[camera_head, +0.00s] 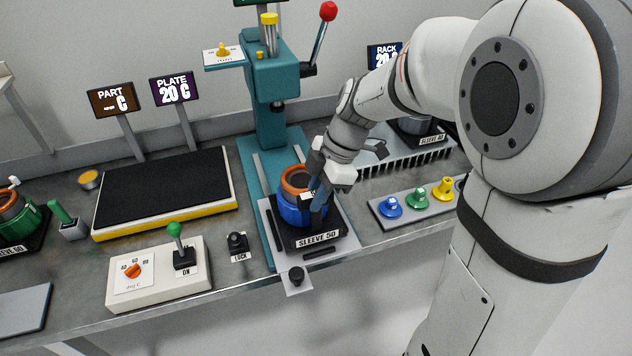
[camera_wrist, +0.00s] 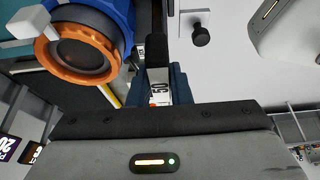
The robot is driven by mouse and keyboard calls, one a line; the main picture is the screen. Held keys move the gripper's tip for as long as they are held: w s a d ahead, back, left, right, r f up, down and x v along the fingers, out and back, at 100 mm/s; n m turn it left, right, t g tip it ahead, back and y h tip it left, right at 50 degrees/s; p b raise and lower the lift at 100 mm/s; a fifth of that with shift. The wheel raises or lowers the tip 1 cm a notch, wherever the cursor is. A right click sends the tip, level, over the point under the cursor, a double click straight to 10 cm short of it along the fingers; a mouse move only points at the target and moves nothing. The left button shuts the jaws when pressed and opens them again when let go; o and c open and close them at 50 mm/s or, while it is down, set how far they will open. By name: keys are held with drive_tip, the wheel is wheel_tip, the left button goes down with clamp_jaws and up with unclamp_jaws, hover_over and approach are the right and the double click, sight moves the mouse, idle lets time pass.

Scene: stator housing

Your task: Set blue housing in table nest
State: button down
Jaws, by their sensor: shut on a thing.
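The blue housing (camera_head: 290,210), with an orange ring on top, is upright at the black base labelled SLEEVE 50 (camera_head: 338,228), in front of the teal press. I cannot tell whether it is fully seated, and no separate nest is distinct beneath it. My gripper (camera_head: 318,192) is at the housing's right side, shut on it, with the fingers partly hiding that side. In the wrist view, the housing (camera_wrist: 124,18) is at upper left with its orange ring facing the camera. A tag marked 50 shows between the fingers (camera_wrist: 158,72); the exact contact is hidden.
The teal press (camera_head: 272,110) with a red-knobbed lever stands behind. A black plate (camera_head: 165,185) and control box (camera_head: 160,272) lie left, and the LOCK knob (camera_head: 237,242) sits close by. A tray of coloured plugs (camera_head: 415,203) is right. A green housing (camera_head: 18,218) is far left.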

drive_tip(key=shift+w+f, duration=0.1)
drive_tip(key=shift+f, duration=1.15)
drive_tip(key=c, duration=1.3)
unclamp_jaws()
drive_tip(key=v, duration=1.2)
drive_tip(key=shift+s+d+f+m+t+h+b, duration=0.1)
drive_tip(key=shift+s+d+f+m+t+h, duration=0.95)
drive_tip(key=shift+s+m, duration=1.9)
drive_tip(key=shift+s+d+f+m+t+h+b, duration=0.1)
drive_tip(key=shift+s+d+f+m+t+h, duration=0.4)
drive_tip(key=shift+s+d+m, duration=2.45)
drive_tip(key=shift+s+d+f+m+t+h+b, duration=0.1)
drive_tip(key=shift+s+f+m+t+h, duration=0.65)
drive_tip(key=shift+m, duration=4.05)
